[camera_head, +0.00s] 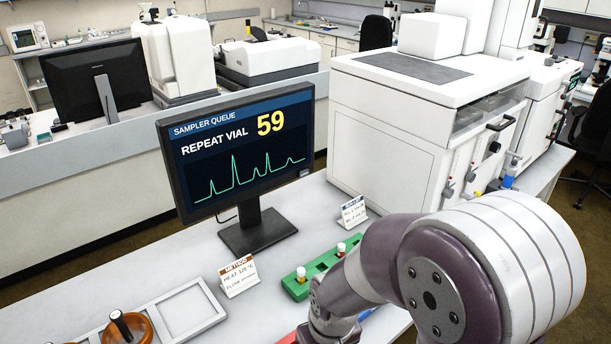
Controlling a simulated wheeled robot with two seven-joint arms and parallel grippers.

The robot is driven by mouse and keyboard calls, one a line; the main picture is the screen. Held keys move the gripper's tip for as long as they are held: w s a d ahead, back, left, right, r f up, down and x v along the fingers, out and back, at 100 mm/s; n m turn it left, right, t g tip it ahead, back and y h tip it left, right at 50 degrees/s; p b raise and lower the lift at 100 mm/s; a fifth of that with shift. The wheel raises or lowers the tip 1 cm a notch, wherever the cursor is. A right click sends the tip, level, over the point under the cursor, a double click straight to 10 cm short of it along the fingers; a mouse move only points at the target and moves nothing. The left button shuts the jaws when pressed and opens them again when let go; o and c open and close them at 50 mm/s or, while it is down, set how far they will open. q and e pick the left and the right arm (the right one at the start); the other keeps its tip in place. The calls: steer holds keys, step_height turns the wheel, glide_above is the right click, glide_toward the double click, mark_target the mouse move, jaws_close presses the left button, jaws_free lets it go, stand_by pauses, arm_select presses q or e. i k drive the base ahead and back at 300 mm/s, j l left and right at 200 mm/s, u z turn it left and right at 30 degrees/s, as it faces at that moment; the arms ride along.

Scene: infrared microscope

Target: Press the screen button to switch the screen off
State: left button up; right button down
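The screen (243,147) stands upright on a black foot (258,232) on the white bench. It is lit and reads "SAMPLER QUEUE, REPEAT VIAL 59" above a green trace. A small pale mark shows near its lower right corner; I cannot tell whether this is the button. My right arm comes in from the lower right and bends down toward the bottom edge, in front of the bench and apart from the screen. Its gripper does not show. My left arm and gripper are out of view.
A METHOD card (238,277) and another card (353,212) stand near the screen. A green rack (300,287) with vials is partly behind my arm. A grey tray (190,312) and an amber round item (128,330) lie front left. A large white instrument (385,140) stands right.

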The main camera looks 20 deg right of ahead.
mark_target(304, 172)
steer(key=u, duration=0.5)
steer(key=l+u, duration=0.2)
steer(key=l, duration=0.25)
steer(key=l+u, duration=0.2)
steer(key=l, duration=0.2)
steer(key=k+l+u, duration=0.2)
steer(key=l, duration=0.2)
steer(key=l+u, duration=0.2)
steer(key=l, duration=0.2)
steer(key=k+l+u, duration=0.2)
steer(key=l, duration=0.2)
steer(key=k+l, duration=0.15)
steer(key=l, duration=0.2)
